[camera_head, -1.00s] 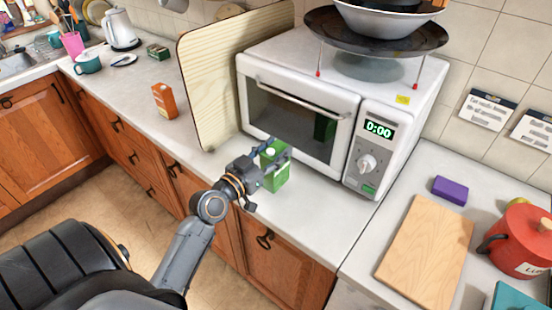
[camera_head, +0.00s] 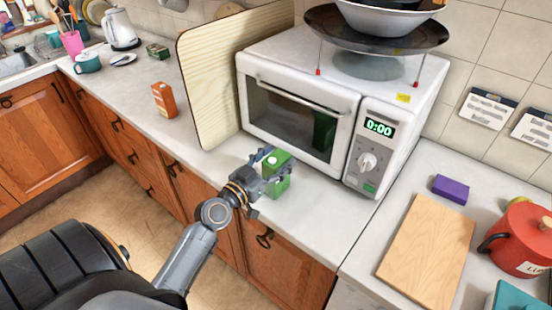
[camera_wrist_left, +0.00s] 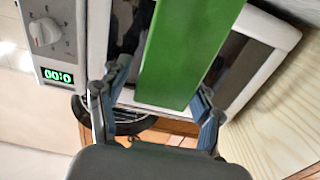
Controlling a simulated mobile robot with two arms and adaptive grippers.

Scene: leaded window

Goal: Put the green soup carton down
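The green soup carton (camera_head: 279,184) stands upright on the counter (camera_head: 226,168) in front of the microwave, its white cap on top. My left gripper (camera_head: 275,165) is at the carton, one finger on either side. In the left wrist view the carton (camera_wrist_left: 185,50) lies between the spread fingers (camera_wrist_left: 162,90). A narrow gap shows at the left finger; the right finger is close to the carton's side. The gripper looks open around it. My right gripper is not in view.
The microwave (camera_head: 300,105) stands right behind the carton, with a wooden board (camera_head: 215,80) upright at its left. An orange carton (camera_head: 165,100) stands farther left. A cutting board (camera_head: 425,250), purple block (camera_head: 450,188) and red canister (camera_head: 520,240) are at right. The counter's front edge is close.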

